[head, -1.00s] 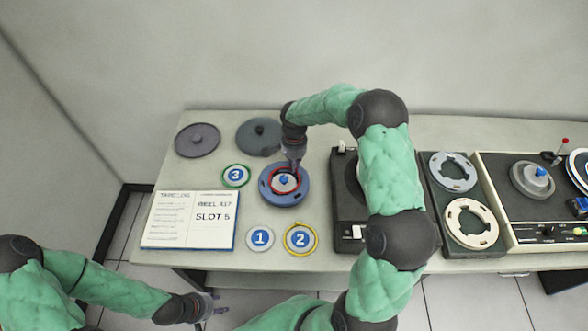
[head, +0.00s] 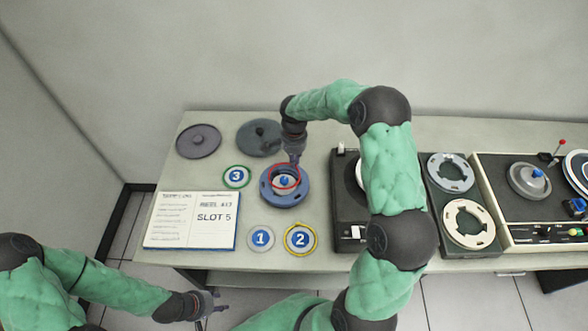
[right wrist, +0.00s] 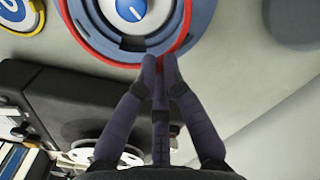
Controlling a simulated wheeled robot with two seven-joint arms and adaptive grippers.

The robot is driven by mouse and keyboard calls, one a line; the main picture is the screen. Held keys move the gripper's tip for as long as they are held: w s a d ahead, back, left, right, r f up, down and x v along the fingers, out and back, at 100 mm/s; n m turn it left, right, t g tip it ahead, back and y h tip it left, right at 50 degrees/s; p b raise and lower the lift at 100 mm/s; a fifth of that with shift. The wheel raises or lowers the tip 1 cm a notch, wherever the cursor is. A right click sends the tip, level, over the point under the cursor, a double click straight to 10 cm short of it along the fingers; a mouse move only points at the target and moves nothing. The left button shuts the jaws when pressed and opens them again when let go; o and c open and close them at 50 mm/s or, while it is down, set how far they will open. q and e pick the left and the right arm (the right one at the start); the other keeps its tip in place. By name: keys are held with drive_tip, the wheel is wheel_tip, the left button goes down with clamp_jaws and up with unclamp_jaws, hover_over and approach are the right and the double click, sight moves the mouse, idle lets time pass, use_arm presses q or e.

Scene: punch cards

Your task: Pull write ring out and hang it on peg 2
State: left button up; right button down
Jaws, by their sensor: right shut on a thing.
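The red write ring (head: 272,184) sits at the middle of the blue reel (head: 284,201), around its hub with a blue knob (head: 284,181); its back edge looks raised. My right gripper (head: 294,161) is shut on the ring's far edge. The right wrist view shows the fingertips (right wrist: 161,62) together at the red rim (right wrist: 203,28). Peg 2 is marked by a yellow-rimmed disc (head: 300,239) with a blue 2; a peg itself is too small to tell. My left gripper (head: 214,303) is off the table's front left, empty; its fingers look apart.
Disc 1 (head: 261,238) lies left of disc 2, and green-rimmed disc 3 (head: 236,176) left of the reel. A logbook (head: 190,221) is at front left. Two grey lids (head: 198,141) lie behind. A black machine (head: 346,219) stands on the right under my right arm.

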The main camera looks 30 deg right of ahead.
drive_tip(key=shift+r+p, duration=0.7)
drive_tip(key=shift+r, duration=0.7)
wheel_tip(320, 180, up, 7)
drive_tip(key=p, duration=0.4)
